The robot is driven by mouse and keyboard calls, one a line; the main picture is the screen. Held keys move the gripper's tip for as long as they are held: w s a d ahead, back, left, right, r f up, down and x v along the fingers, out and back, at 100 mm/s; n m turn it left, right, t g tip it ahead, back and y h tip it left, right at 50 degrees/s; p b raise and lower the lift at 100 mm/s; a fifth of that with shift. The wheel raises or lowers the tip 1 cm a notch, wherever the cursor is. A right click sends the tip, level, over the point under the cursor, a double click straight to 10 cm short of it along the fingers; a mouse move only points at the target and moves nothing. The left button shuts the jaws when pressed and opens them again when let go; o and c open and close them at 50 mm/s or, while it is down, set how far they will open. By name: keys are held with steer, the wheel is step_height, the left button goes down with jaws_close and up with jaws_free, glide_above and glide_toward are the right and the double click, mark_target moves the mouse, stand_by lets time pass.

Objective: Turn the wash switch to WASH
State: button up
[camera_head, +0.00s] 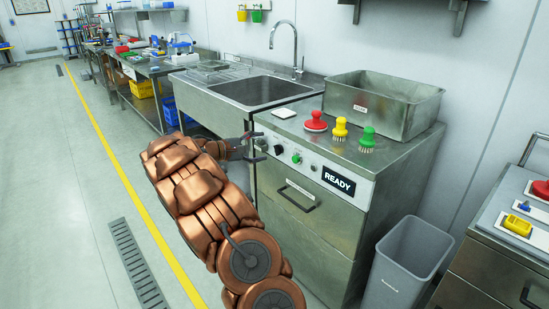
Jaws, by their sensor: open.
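A steel washing unit has a pale front control panel (318,176) with a dark READY display (338,181). A small black knob (278,149), which looks like the wash switch, sits on the panel's left part. Its setting and label are too small to read. A green button (296,158) is just right of it. My gripper (261,147) is open and empty at the panel's left end, just left of the black knob. It points right, toward the knob, and seems apart from it. The gripper hides part of the panel's left end.
A red scrubber (316,122), a yellow brush (340,130) and a green brush (367,138) stand on the unit, before a steel basin (400,115). A sink (262,91) is behind left. A grey bin (405,262) stands right. Floor at left is clear.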

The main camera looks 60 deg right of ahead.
mark_target(276, 151)
steer(key=w+d+f+n+t+h+b, duration=0.1)
steer(key=w+d+f+b, duration=0.15)
steer(key=d+f, duration=0.2)
steer(key=w+d+f+n+h+b, duration=0.1)
steer(key=w+d+f+h, duration=0.1)
steer(key=w+d+f, duration=0.3)
steer(key=shift+s+d+f+p, duration=0.15)
steer(key=shift+s+d, duration=0.4)
steer(key=shift+d, duration=0.45)
steer(key=shift+s+d+f+p, duration=0.15)
steer(key=shift+s+d, duration=0.45)
steer(key=shift+d, duration=0.45)
steer(key=shift+s+d+f+p, duration=0.15)
steer(key=shift+s+d, duration=0.4)
steer(key=shift+d, duration=0.45)
steer(key=c, duration=1.1)
steer(key=shift+c, duration=0.2)
